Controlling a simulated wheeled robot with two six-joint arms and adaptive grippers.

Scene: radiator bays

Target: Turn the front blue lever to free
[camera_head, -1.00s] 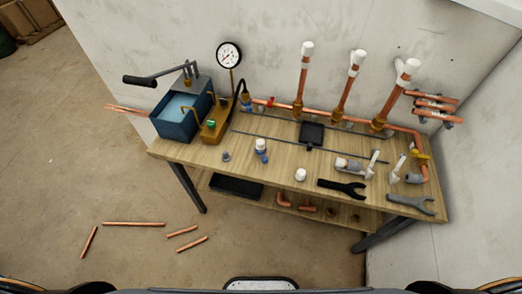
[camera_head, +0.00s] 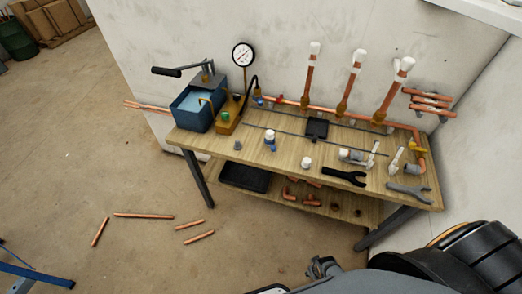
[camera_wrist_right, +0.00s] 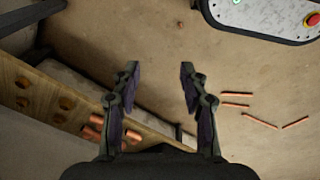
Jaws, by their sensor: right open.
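A small blue part (camera_head: 257,99) sits by the hose at the left end of the copper pipe at the back of the bench in the head view. A second blue piece with a white top (camera_head: 270,141) stands nearer the bench's front edge. Both are too small for me to tell a lever or its setting. My right gripper (camera_wrist_right: 157,75) is open and empty in the right wrist view, over the floor, with the bench's lower shelf to its left. It is apart from both blue pieces. My left gripper is not in view.
The wooden bench (camera_head: 219,144) also holds a blue tank (camera_head: 190,112), a gauge (camera_head: 243,54), upright copper pipes (camera_head: 343,90), and a black wrench (camera_head: 345,177). Copper offcuts (camera_head: 143,215) lie on the floor. A wall closes the right side. Floor in front is mostly clear.

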